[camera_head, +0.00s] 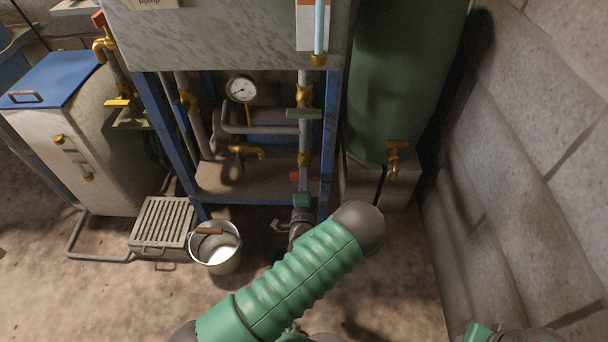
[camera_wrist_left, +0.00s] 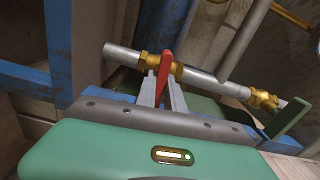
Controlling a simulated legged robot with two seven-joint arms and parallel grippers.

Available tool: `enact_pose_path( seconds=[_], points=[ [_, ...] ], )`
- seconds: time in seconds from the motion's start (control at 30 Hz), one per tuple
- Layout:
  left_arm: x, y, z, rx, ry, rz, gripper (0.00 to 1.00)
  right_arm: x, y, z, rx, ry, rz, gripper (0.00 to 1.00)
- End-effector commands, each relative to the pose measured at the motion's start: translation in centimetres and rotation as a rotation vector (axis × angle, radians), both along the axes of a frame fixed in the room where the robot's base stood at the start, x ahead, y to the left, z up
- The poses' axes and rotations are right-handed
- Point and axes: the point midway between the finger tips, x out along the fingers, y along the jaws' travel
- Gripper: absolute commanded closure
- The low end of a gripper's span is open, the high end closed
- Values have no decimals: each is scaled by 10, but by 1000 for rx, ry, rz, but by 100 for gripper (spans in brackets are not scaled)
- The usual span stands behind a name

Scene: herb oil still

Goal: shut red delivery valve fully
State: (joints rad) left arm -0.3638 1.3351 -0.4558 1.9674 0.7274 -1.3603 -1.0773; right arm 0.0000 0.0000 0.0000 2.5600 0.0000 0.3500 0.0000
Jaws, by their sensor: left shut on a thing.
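The red delivery valve's lever (camera_wrist_left: 164,68) sits on a brass valve body (camera_wrist_left: 148,59) in a grey pipe in the left wrist view. It lies roughly crosswise to the pipe there. My left gripper (camera_wrist_left: 162,90) has one finger on each side of the lever and is shut on it. In the head view a bit of red lever (camera_head: 312,177) shows low on the vertical pipe, just above my left gripper (camera_head: 302,190). The gripper and wrist hide part of the valve there. My right gripper is out of view.
A blue-framed stand (camera_head: 328,150) surrounds the pipework, with a gauge (camera_head: 241,89) and other brass valves close by. A metal bucket (camera_head: 215,255) and a floor grate (camera_head: 162,222) stand to the left. A green tank (camera_head: 400,80) and a block wall (camera_head: 530,150) bound the right.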

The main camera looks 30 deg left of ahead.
Motion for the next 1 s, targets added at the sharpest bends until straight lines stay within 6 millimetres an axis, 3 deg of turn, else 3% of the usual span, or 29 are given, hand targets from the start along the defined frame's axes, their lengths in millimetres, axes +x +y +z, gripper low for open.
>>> enact_pose_path(
  seconds=[0.8, 0.83, 1.0],
  points=[
    [1, -5, -6, 102, 77, -10, 100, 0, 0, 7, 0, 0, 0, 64],
    [1, -5, -6, 102, 77, -10, 84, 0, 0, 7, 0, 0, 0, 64],
    [0, -4, -4, 103, 73, -8, 66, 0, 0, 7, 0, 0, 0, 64]
  ],
)
